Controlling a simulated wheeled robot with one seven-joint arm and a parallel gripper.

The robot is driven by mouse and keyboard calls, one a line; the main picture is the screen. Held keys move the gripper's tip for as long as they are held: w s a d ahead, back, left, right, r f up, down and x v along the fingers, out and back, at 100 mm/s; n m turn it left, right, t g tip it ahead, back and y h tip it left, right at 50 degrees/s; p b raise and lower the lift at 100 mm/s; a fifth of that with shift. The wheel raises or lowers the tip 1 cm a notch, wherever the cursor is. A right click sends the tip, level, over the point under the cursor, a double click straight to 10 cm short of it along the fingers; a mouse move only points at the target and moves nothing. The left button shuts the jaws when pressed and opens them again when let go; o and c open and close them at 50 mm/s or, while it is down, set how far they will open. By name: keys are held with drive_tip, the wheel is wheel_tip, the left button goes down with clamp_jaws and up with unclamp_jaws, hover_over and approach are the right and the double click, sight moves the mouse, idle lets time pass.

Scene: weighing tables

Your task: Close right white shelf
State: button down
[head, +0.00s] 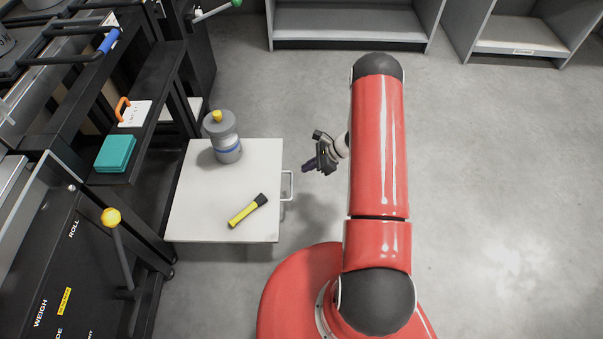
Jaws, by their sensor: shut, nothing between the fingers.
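The white shelf (192,205) is a flat board that stands out from the black rack on the left. It has a light handle (287,186) on its right edge. A grey bottle (227,152) with a blue band and yellow cap stands at its back. A yellow and black flashlight (241,214) lies near its front right. My gripper (308,167) is shut and empty, to the right of the handle and a little farther back, apart from it. My red arm hides part of the floor.
The black rack (150,110) holds a teal box (116,153) and a white item with an orange handle (134,112). A yellow-knobbed lever (111,217) stands at the left. Grey open cabinets (350,22) line the back. The floor at right is clear.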

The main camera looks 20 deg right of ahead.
drive_tip(key=x, duration=0.9)
drive_tip(key=shift+a, duration=0.2)
drive_tip(key=shift+f, duration=0.15)
